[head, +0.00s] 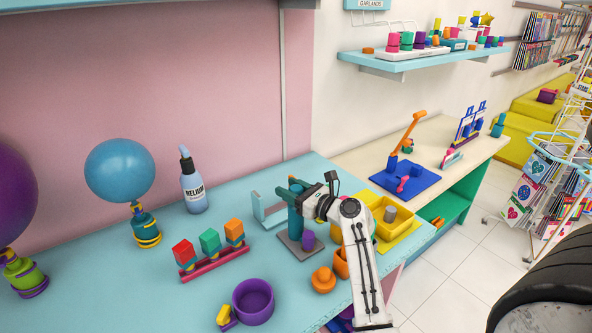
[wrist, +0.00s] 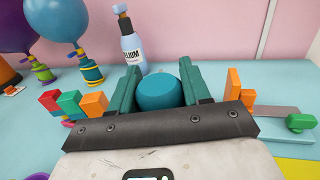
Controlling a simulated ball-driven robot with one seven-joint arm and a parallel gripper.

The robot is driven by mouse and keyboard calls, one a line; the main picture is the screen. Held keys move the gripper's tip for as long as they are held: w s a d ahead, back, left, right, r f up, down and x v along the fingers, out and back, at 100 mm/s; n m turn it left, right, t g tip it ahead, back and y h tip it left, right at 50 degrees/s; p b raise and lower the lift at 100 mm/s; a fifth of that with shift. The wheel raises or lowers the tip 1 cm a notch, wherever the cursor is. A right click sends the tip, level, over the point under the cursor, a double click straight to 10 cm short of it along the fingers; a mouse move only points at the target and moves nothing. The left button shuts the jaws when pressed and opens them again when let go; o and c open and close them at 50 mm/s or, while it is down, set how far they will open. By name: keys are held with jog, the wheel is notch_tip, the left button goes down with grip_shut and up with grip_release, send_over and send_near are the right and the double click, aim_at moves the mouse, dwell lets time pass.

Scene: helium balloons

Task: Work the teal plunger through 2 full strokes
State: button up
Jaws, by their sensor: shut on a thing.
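The teal plunger (head: 295,224) stands upright over a grey base plate (head: 290,243) on the light blue table. In the wrist view its rounded teal top (wrist: 160,91) sits between my two dark teal fingers. My gripper (head: 298,189) is at the plunger's upper end, shut on it, and it also shows in the wrist view (wrist: 160,80). The plunger's lower part is hidden in the wrist view, and my arm covers some of the area to its right in the head view.
The table's left middle is fairly clear.

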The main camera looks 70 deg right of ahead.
jog(key=shift+s+r+p, duration=0.1)
jog(key=shift+r+p, duration=1.5)
jog(key=shift+p, duration=0.9)
jog(key=shift+r, duration=0.65)
jog(key=o, duration=1.1)
jog(key=v, duration=0.6)
